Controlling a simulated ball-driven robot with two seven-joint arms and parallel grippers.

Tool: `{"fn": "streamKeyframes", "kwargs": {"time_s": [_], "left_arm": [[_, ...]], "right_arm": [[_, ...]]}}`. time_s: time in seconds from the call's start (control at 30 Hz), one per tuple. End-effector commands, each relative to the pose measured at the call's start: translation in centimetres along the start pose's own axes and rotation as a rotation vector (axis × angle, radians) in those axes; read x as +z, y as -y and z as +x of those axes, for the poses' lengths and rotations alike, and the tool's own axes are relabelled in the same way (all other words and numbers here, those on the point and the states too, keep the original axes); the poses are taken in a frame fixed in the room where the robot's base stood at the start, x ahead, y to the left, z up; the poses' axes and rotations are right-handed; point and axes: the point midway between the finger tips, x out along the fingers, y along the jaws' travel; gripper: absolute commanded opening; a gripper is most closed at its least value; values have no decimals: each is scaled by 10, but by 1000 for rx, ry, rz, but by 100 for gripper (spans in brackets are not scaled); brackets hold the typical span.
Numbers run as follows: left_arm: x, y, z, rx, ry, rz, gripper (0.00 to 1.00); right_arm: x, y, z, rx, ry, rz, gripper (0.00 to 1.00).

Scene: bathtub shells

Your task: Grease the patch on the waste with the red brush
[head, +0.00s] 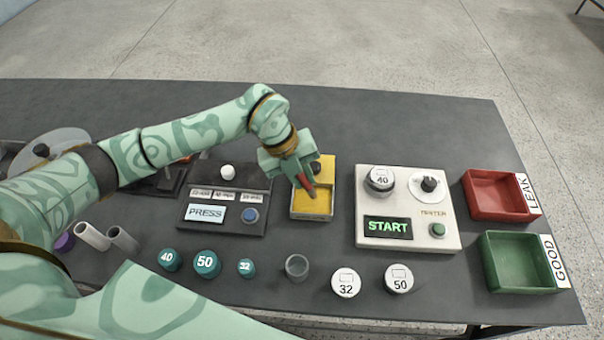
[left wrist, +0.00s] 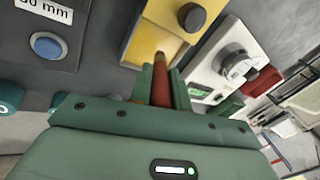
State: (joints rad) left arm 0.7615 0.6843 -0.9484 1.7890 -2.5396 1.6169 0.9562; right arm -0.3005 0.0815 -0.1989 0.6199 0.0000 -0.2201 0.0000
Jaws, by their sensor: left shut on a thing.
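My left gripper (head: 301,180) is shut on the red brush (head: 304,182), over the yellow tray (head: 325,207). The brush points down, its tip at or just above the tray; I cannot tell whether it touches. In the left wrist view the red brush (left wrist: 160,84) stands between the fingers (left wrist: 160,88), with the yellow tray (left wrist: 147,43) and a dark round knob (left wrist: 192,18) beyond. Several labelled round pieces stand at the front, among them a teal 50 (head: 206,263) and a white 50 (head: 398,278). I cannot make out which is the waste, nor any patch. My right gripper is not in view.
A dark PRESS station (head: 228,228) stands left of the tray, a white START tester (head: 448,205) right of it. A red LEAK bin (head: 490,212) and a green GOOD bin (head: 520,286) are at the far right. The back of the table is clear.

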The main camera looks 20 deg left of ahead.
Motion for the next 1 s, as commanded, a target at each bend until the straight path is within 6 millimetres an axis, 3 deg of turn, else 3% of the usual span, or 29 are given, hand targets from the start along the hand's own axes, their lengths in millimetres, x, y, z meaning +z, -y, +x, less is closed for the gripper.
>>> {"fn": "streamKeyframes", "kwargs": {"time_s": [1.0], "left_arm": [[1, -3, 9, 0, -1, 0, 0]], "right_arm": [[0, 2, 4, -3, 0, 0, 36]]}}
